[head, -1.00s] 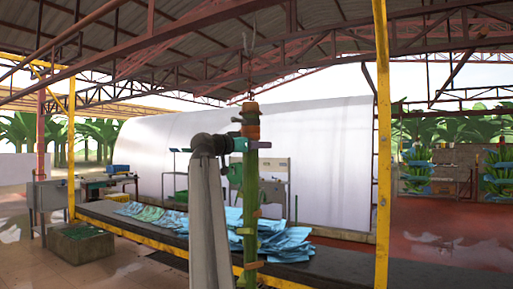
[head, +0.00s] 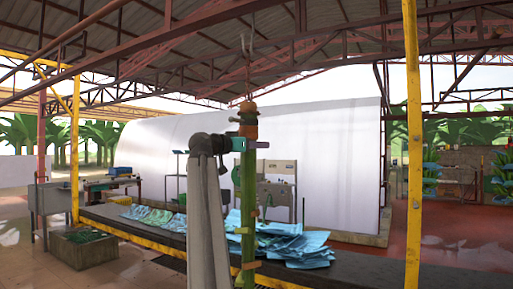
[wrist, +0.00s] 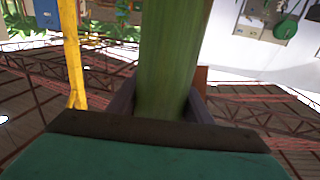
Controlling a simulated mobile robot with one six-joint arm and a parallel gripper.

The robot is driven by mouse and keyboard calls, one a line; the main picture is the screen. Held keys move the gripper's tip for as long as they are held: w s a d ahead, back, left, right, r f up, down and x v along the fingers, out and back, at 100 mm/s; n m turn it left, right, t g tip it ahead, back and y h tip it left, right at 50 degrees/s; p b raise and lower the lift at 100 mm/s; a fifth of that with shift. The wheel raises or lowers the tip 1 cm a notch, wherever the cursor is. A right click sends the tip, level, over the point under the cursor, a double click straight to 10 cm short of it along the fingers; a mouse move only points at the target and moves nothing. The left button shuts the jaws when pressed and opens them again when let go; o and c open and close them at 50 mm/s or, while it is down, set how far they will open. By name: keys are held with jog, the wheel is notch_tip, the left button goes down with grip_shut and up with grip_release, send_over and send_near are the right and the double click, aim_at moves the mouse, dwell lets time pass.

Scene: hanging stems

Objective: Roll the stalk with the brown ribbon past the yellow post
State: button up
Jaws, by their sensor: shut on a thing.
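The green stalk (head: 249,190) hangs upright from the overhead rail in the middle of the head view, with orange-brown bands (head: 249,131) near its top. My gripper (head: 251,144) is shut around the stalk just below those bands. In the wrist view the stalk (wrist: 167,60) runs between my two dark fingers, and a brown bit shows at its right edge. The yellow post (head: 412,150) stands to the right of the stalk, clearly apart from it.
A dark bench (head: 350,264) with a yellow edge and blue sheets (head: 290,245) runs behind the stalk. Another yellow post (head: 75,150) stands at the left. A crate (head: 82,250) sits on the floor at left. Red floor shows beyond the right post.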

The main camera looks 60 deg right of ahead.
jog(key=shift+w, duration=0.25)
jog(key=o, duration=1.5)
jog(key=v, duration=1.3)
jog(key=shift+a, duration=0.4)
